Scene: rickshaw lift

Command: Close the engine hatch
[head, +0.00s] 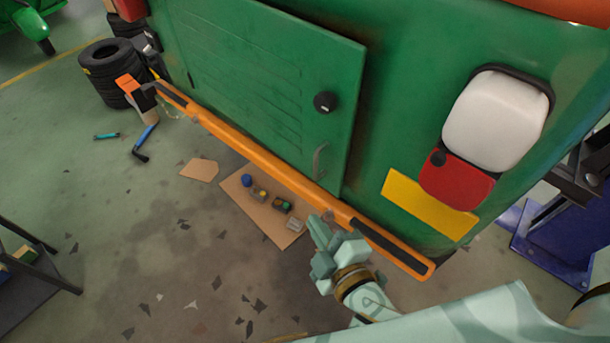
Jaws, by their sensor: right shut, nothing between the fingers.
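The engine hatch (255,85) is a large ribbed green panel on the green rickshaw body (400,95). It has a round black knob (325,102) and a small handle (319,160) near its right edge. That edge shows its thickness and seems to stand a little proud of the body; I cannot tell how wide any gap is. My right gripper (318,228) is shut and empty. It shows below the handle, beside the orange bumper (265,165), and appears apart from the hatch. My left gripper is not in view.
The orange bumper runs below the hatch. Cardboard (258,212) with small parts lies on the floor. Stacked tyres (103,75) stand at upper left, a dark metal stand (35,265) at lower left, and blue equipment (550,235) at right. A white-and-red lamp (495,118) is right of the hatch.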

